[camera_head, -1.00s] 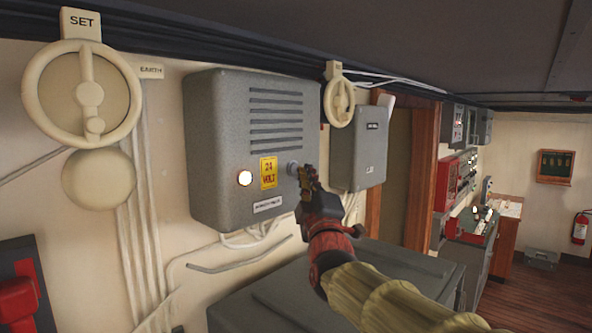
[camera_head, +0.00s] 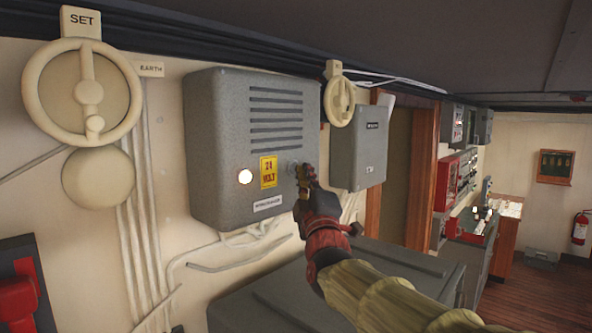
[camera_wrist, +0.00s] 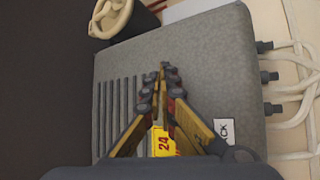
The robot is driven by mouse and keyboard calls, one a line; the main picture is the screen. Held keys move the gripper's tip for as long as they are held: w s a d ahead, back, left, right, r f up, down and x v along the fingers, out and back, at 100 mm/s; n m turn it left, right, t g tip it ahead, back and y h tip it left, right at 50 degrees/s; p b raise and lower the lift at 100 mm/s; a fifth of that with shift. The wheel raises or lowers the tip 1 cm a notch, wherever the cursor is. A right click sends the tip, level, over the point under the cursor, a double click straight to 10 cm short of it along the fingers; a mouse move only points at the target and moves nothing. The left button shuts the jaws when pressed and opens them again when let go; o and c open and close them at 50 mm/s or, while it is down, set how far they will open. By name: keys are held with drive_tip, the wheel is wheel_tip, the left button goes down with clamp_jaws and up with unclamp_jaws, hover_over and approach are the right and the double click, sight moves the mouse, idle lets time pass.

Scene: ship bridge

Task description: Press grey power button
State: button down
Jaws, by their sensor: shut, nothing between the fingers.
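The grey power button (camera_head: 292,168) is a small round knob on the front of a grey wall box (camera_head: 215,150), right of the yellow 24 VOLT label (camera_head: 268,172). My gripper (camera_head: 303,172) is shut and empty, with its fingertips right beside the button in the head view. I cannot tell whether they touch it. In the wrist view my gripper (camera_wrist: 163,72) points at the box face (camera_wrist: 215,60), with its fingertips together. The button is hidden there behind the fingers.
A lit round lamp (camera_head: 245,177) sits left of the label. A smaller grey box (camera_head: 358,150) and a cream handwheel (camera_head: 339,101) are to the right. A large cream wheel (camera_head: 82,92) is at the left. A grey cabinet (camera_head: 275,300) stands below. Pipes run beneath the box.

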drive_tip(key=shift+b, duration=0.4)
drive_tip(key=shift+s+d, duration=0.15)
drive_tip(key=shift+s, duration=0.05)
idle(0.4)
drive_tip(key=s+d+b, duration=0.3)
drive_tip(key=d+b, duration=0.1)
drive_tip(key=b, duration=0.1)
drive_tip(key=shift+s+d, duration=0.35)
drive_tip(key=shift+d, duration=0.05)
